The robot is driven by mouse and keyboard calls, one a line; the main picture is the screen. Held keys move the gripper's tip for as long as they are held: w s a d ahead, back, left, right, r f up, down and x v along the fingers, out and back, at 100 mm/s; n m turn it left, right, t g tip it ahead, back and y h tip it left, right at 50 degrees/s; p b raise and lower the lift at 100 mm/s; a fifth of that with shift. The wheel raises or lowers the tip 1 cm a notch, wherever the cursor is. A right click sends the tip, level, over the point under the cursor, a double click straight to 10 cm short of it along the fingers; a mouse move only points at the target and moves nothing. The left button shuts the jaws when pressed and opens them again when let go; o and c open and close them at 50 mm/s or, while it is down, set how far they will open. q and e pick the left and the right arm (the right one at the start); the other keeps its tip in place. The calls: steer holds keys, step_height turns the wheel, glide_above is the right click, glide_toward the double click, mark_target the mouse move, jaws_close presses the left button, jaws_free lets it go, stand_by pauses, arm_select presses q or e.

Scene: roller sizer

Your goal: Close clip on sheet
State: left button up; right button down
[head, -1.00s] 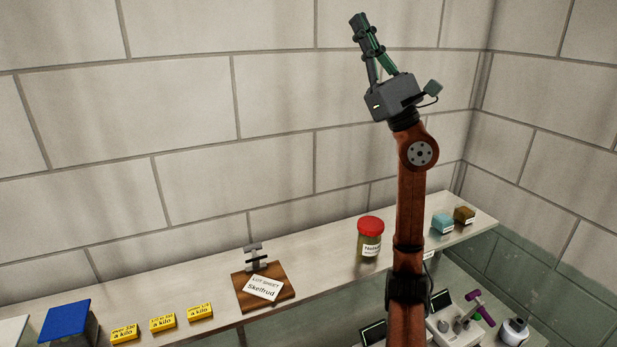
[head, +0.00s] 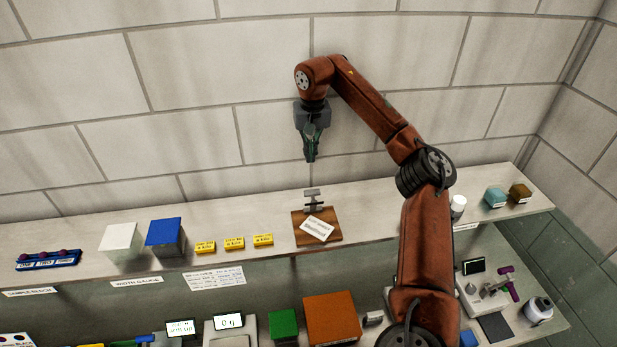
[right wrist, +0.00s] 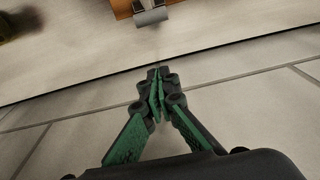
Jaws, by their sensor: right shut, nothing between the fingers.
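The clip (head: 312,201) is a grey metal piece standing at the back edge of a brown wooden board (head: 330,238) on the shelf. A white sheet (head: 317,229) lies tilted on the board, in front of the clip. I cannot tell whether the clip touches the sheet. My right gripper (head: 311,158) points down above and behind the clip, apart from it, shut and empty. In the right wrist view its fingertips (right wrist: 157,75) meet, and the clip (right wrist: 151,16) shows at the top edge beyond them. My left gripper is not in view.
The shelf (head: 370,215) runs along the block wall. Yellow price blocks (head: 234,243), a blue block (head: 165,236) and a white block (head: 121,241) stand left of the board. A white-capped jar (head: 457,206) is at the right, partly behind my arm. A lower bench holds several devices.

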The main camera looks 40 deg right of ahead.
steer(key=f, duration=0.3)
steer(key=f+p, duration=0.1)
steer(key=f, duration=0.5)
steer(key=shift+w+d+p, duration=0.1)
steer(key=shift+w+p, duration=0.15)
steer(key=shift+p, duration=0.05)
steer(key=s, duration=0.1)
steer(key=s+a+p, duration=0.1)
steer(key=shift+s+a, duration=0.3)
steer(key=shift+s, duration=0.1)
steer(key=shift+s+a, duration=0.15)
steer(key=shift+s, duration=0.1)
steer(key=shift+f, duration=0.1)
steer(key=shift+a, duration=0.15)
